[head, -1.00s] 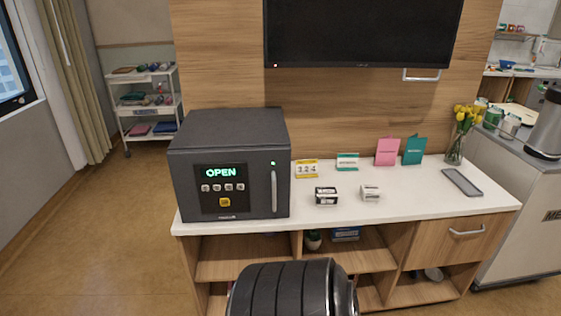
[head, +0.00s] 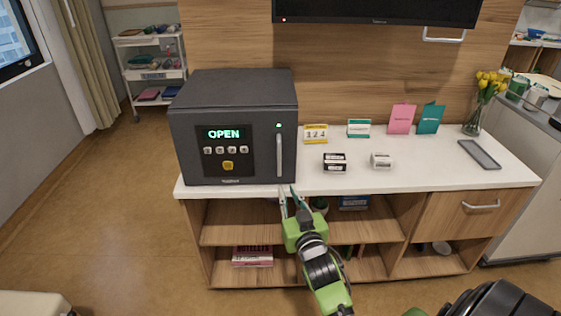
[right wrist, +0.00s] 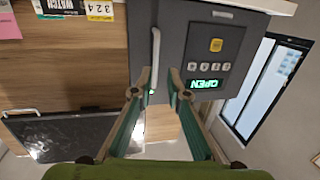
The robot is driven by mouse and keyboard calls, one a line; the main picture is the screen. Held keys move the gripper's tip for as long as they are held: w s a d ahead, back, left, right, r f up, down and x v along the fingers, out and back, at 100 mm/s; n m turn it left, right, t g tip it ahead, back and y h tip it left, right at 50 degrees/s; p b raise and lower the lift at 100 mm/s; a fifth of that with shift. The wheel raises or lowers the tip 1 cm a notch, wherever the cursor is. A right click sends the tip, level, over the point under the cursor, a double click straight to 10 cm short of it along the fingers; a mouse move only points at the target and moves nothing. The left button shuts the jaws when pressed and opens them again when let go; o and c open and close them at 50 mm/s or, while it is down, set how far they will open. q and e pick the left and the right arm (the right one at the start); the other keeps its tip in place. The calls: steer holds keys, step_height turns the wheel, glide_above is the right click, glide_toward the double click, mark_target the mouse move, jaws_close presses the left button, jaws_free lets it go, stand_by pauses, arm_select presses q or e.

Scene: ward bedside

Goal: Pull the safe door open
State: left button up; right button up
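The dark grey safe (head: 232,85) stands on the left part of the white counter. Its door is flush with the body, and its display (head: 224,134) reads OPEN in green. The upright silver handle (head: 279,155) is at the door's right side, below a small green light. My right gripper (head: 287,190) is in front of the counter edge, just below the handle, with its fingers apart and empty. In the right wrist view the handle (right wrist: 155,50) appears upside down, just beyond the open fingertips (right wrist: 160,75), not between them. My left gripper is out of view.
On the white counter (head: 420,175) right of the safe are two small boxes (head: 334,162), a date block (head: 316,133), cards (head: 402,117), a grey tray (head: 480,154) and a flower vase (head: 474,122). Open shelves (head: 225,225) lie below. The floor at left is clear.

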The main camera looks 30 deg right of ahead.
mark_target(280, 160)
steer(key=shift+t+h, duration=0.3)
steer(key=x, duration=0.4)
steer(key=r+x, duration=0.1)
steer(key=x, duration=0.4)
steer(key=r+x, duration=0.1)
steer(key=x, duration=0.4)
steer(key=shift+s+d+r+p, duration=0.15)
steer(key=shift+s+d+p, duration=0.05)
steer(key=shift+d+p, duration=0.1)
jaws_close()
